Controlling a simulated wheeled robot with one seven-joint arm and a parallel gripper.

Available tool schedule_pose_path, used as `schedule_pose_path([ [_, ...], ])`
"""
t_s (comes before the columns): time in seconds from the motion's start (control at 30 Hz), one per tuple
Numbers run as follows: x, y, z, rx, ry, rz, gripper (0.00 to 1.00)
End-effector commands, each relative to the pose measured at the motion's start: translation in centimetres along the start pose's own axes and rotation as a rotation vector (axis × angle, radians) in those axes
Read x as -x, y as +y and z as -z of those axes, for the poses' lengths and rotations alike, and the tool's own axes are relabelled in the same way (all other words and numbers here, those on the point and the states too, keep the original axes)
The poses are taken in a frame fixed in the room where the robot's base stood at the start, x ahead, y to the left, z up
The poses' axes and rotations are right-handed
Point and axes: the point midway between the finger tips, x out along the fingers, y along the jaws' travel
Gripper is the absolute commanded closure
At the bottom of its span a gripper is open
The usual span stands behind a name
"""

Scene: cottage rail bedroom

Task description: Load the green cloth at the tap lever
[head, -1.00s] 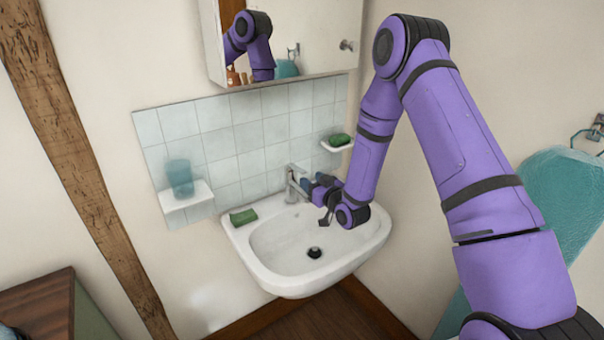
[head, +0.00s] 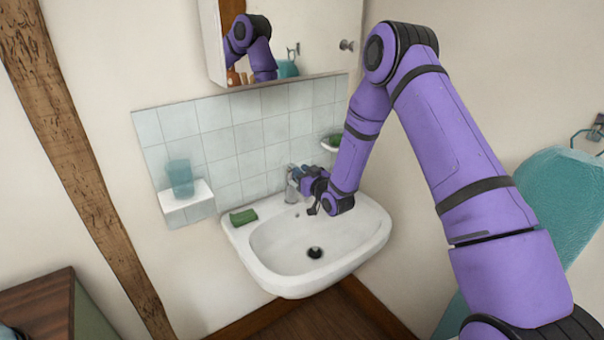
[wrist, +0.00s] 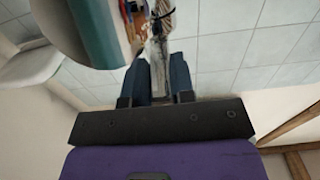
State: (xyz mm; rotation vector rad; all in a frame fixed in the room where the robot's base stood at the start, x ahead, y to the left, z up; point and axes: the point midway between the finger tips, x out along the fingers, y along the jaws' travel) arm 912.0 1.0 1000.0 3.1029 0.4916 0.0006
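A small green block-like piece (head: 243,217), which may be the folded cloth, lies on the left back rim of the white sink (head: 345,262). The chrome tap (head: 291,190) stands at the back of the sink. My gripper (head: 299,174) is at the top of the tap, well to the right of the green piece. In the wrist view its two dark blue fingers (wrist: 160,78) stand apart with a grey metal part (wrist: 160,45) between them. I cannot tell whether they press on it. The tap lever is largely hidden by my gripper.
A teal cup (head: 180,178) stands on a white wall shelf (head: 188,205) at the left. A soap dish with another green piece (head: 334,139) is partly hidden behind my arm. A mirrored cabinet (head: 310,45) hangs above. The basin is empty.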

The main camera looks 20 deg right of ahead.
Motion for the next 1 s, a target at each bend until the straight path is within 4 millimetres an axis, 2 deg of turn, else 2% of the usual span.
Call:
schedule_pose_path([
  [0.67, -0.18, 0.01, 0.51, -0.001, -0.074, 0.0, 1.0],
  [0.7, -0.18, 0.01, 0.51, -0.001, -0.074, 0.0, 0.74],
  [0.8, -0.17, 0.01, 0.51, -0.001, -0.074, 0.0, 0.51],
  [1.0, -0.18, 0.0, 0.51, 0.0, -0.074, 0.0, 0.51],
])
